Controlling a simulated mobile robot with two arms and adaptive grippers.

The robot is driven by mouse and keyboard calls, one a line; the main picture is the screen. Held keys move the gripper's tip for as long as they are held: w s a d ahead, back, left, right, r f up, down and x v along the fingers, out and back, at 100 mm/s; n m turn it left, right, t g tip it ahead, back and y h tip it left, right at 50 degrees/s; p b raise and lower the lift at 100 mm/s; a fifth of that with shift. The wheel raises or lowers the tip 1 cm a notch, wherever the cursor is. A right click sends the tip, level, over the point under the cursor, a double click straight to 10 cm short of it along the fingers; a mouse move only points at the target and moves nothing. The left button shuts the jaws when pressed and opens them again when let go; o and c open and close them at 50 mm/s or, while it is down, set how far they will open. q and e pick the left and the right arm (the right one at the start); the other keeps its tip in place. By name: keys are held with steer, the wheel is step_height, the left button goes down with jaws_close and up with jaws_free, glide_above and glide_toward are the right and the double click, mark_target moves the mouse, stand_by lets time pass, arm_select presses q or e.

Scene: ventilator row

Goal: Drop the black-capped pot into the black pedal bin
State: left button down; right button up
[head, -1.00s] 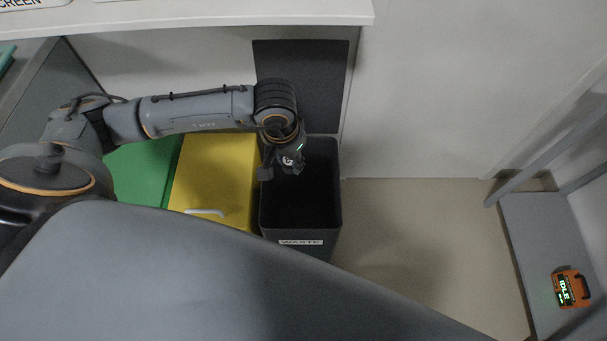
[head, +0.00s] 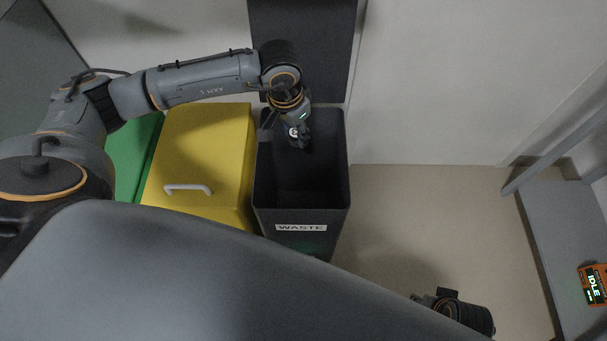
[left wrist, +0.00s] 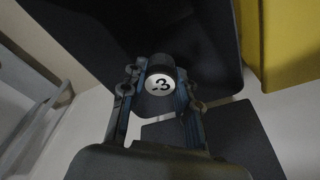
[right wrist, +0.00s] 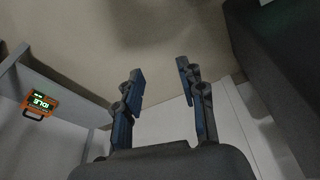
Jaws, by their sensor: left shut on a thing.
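The black pedal bin (head: 302,243), labelled WASTE, stands open with its lid (head: 301,50) raised behind it. My left gripper (head: 298,134) is over the back part of the bin's opening. In the left wrist view the fingers (left wrist: 158,85) are shut on the pot (left wrist: 159,105), a dark thing with a white disc marked with a 3. The bin's dark inside (left wrist: 195,40) lies beyond it. The gripper hides much of the pot in the head view. My right gripper (right wrist: 160,82) is open and empty above the floor, apart from the bin (right wrist: 285,80).
A yellow bin (head: 205,150) with a white handle stands closed left of the black bin, with a green one (head: 135,150) beside it. A grey platform (head: 555,235) at right carries an orange device (head: 593,284) reading IDLE. The floor between is clear.

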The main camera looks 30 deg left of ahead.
arm_select(q)
step_height(320, 180, down, 3)
steer(key=shift+f+b, duration=0.1)
steer(key=shift+b, duration=0.5)
steer(key=shift+f, duration=0.4)
arm_select(e)
step_height(320, 180, up, 7)
steer(key=shift+s+f, duration=0.15)
steer(key=shift+s, duration=0.2)
steer(key=shift+d, duration=0.1)
arm_select(q)
steer(key=c, duration=0.9)
jaws_free()
steer(key=r, duration=0.4)
steer(key=s+r, duration=0.1)
steer(key=r, duration=0.6)
steer(key=shift+s+a+r, duration=0.25)
steer(key=shift+s+r, duration=0.1)
steer(key=shift+r, duration=0.05)
steer(key=shift+s, duration=0.1)
arm_select(e)
steer(key=shift+s, duration=0.15)
